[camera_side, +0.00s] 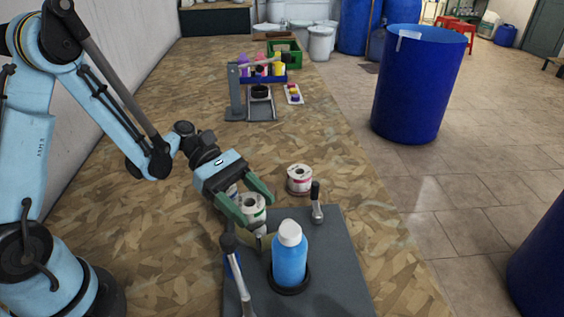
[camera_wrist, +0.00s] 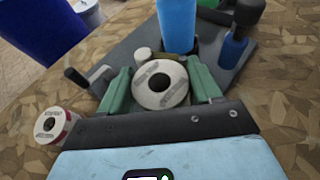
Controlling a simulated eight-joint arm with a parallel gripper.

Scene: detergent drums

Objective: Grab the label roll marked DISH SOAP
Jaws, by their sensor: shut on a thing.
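My gripper (camera_side: 256,212) is shut on a white label roll (camera_side: 251,203) with some green on its side. In the wrist view the green fingers of my gripper (camera_wrist: 160,88) flank this roll (camera_wrist: 145,97), its round hole facing the camera. Its printed words cannot be read, and I cannot tell whether it is clear of the table. A second label roll (camera_side: 300,179), with a red-pink band, stands on the table to the right of my gripper. It also shows at the left in the wrist view (camera_wrist: 53,124), its print too small to read surely.
A blue bottle (camera_side: 289,259) with a white cap stands on a dark grey plate (camera_side: 340,280) close in front of my gripper. Levers (camera_side: 316,203) rise from the plate. A small stand (camera_side: 262,104) and a green crate (camera_side: 286,52) are farther back.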

